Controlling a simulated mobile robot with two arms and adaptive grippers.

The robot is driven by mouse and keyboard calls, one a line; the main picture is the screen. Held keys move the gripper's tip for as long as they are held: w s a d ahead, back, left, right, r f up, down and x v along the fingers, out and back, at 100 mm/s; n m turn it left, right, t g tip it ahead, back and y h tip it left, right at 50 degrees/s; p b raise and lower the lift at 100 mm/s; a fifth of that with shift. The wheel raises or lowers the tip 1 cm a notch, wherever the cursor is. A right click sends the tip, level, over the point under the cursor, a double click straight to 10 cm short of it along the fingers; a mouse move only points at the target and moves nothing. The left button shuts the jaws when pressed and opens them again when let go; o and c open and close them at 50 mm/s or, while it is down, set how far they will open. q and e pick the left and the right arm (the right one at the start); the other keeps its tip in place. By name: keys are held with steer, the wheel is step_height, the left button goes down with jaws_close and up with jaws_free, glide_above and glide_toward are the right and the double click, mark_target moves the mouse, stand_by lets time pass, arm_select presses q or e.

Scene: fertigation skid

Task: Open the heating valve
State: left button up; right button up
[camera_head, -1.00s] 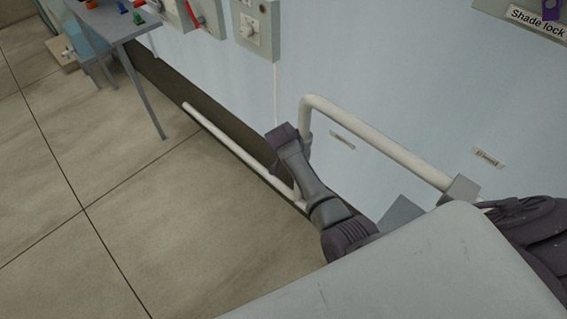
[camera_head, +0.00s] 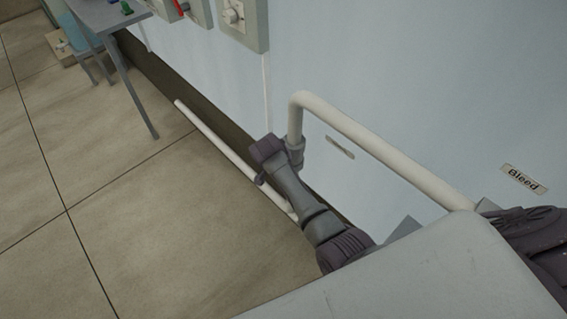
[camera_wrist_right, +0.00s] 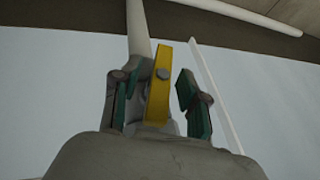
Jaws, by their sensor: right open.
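In the right wrist view a yellow lever (camera_wrist_right: 159,84) with a grey round pivot stands against a pale pipe (camera_wrist_right: 138,28). My right gripper (camera_wrist_right: 160,88) is open, with the lever between its two green-padded fingers, closer to the left finger. I cannot tell whether that finger touches it. In the head view the white pipe (camera_head: 370,145) bends down the wall, with a grey fitting (camera_head: 295,150) on its upright part. My arm reaches in front of it. The gripper's fingers and the lever cannot be made out there. My left gripper is not in view.
A "Bleed" label (camera_head: 523,178) is on the wall at the right; another small label (camera_head: 340,147) is unreadable. A white pipe (camera_head: 225,150) runs low along the wall. A grey table (camera_head: 108,16) and a wall box with a knob (camera_head: 237,15) stand farther left. Open floor lies left.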

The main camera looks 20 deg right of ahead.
steer(key=shift+w+f, duration=0.1)
steer(key=shift+f, duration=0.3)
steer(key=shift+r, duration=0.1)
jaws_close()
